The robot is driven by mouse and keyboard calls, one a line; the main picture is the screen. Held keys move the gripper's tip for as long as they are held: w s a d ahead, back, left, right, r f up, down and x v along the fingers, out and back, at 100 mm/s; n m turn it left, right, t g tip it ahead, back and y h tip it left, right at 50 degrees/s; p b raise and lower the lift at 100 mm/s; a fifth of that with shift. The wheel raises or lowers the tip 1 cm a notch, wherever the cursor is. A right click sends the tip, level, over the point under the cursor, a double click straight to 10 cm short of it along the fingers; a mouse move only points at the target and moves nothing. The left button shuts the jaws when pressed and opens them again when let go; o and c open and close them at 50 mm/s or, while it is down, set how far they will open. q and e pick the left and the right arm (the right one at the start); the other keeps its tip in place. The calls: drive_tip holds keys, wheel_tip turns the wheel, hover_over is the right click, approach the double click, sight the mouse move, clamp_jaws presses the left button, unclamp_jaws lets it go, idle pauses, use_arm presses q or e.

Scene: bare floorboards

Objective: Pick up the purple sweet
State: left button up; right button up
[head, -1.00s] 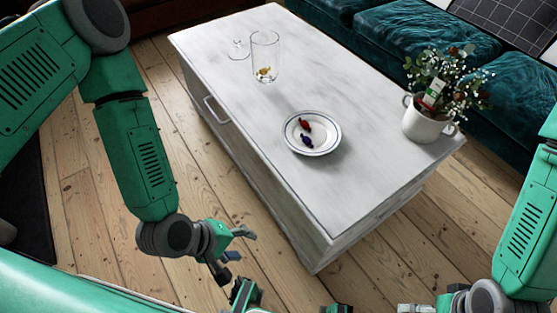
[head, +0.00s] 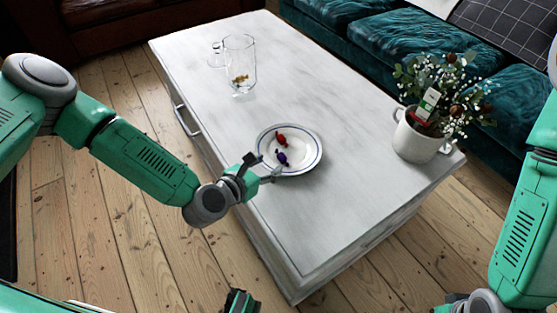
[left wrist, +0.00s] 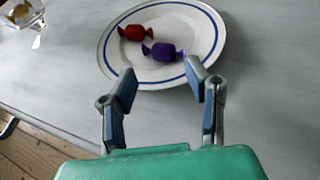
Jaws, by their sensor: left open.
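The purple sweet (head: 282,159) lies on a white plate with a blue rim (head: 318,152), on the white table. In the left wrist view the purple sweet (left wrist: 163,52) lies just beyond my fingertips. My left gripper (head: 266,167) is open and empty at the plate's near-left edge. In the left wrist view its two fingers (left wrist: 162,75) are spread apart, with the plate's near rim ahead of them. A red sweet (head: 281,139) lies beside the purple one, farther from the gripper.
A glass jar (head: 240,65) with a gold sweet (head: 240,80) stands toward the table's far left, its lid (head: 216,55) beside it. A white pot (head: 418,140) with a plant stands at the right. A teal sofa (head: 370,40) is behind. The table's middle is clear.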

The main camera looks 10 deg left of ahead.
sight(278, 157)
use_arm(q)
drive_tip(key=d, duration=0.1)
drive_tip(key=w, duration=0.1)
drive_tip(key=d, duration=0.1)
drive_tip(key=shift+w+d+f+b, duration=0.25)
drive_tip(key=shift+w+d+b, duration=0.05)
drive_tip(key=shift+w, duration=0.1)
drive_tip(key=w, duration=0.1)
drive_tip(key=w+f+b, duration=0.1)
drive_tip(key=w, duration=0.1)
drive_tip(key=shift+w+a+f+b, duration=0.1)
drive_tip(key=shift+a+f+b, duration=0.1)
drive_tip(key=shift+f+b, duration=0.15)
drive_tip(key=shift+w, duration=0.35)
drive_tip(key=shift+d, duration=0.6)
drive_tip(key=c, duration=0.7)
use_arm(e)
drive_tip(key=f, duration=0.1)
drive_tip(key=d+f, duration=0.1)
drive_tip(key=f, duration=0.1)
drive_tip(key=shift+d, duration=0.15)
